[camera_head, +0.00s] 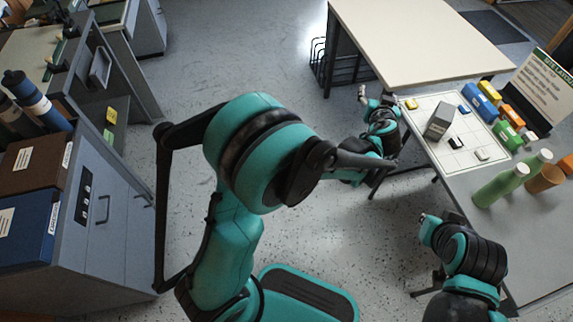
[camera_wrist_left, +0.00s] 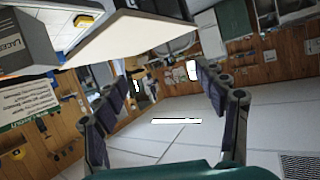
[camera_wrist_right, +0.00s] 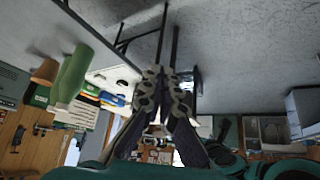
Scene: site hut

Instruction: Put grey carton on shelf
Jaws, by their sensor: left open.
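The grey carton (camera_head: 438,121) stands upright on a white marked sheet (camera_head: 415,110) on the right-hand table. A dark grey box with a white label, likely this carton, shows at the upper left in the left wrist view (camera_wrist_left: 28,42). My left gripper (camera_head: 364,95) is open and empty, left of the carton and apart from it. Its spread fingers also show in the left wrist view (camera_wrist_left: 165,95). My right gripper's fingers are close together and empty in the right wrist view (camera_wrist_right: 164,75). A grey unit with an open shelf (camera_head: 118,135) stands at the left.
Yellow, blue, black and white small items lie around the carton. Coloured boxes (camera_head: 488,93), green bottles (camera_head: 502,185) and a sign (camera_head: 545,88) stand to its right. A cream table (camera_head: 415,40) is behind. Speckled floor (camera_head: 240,55) lies open between unit and tables.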

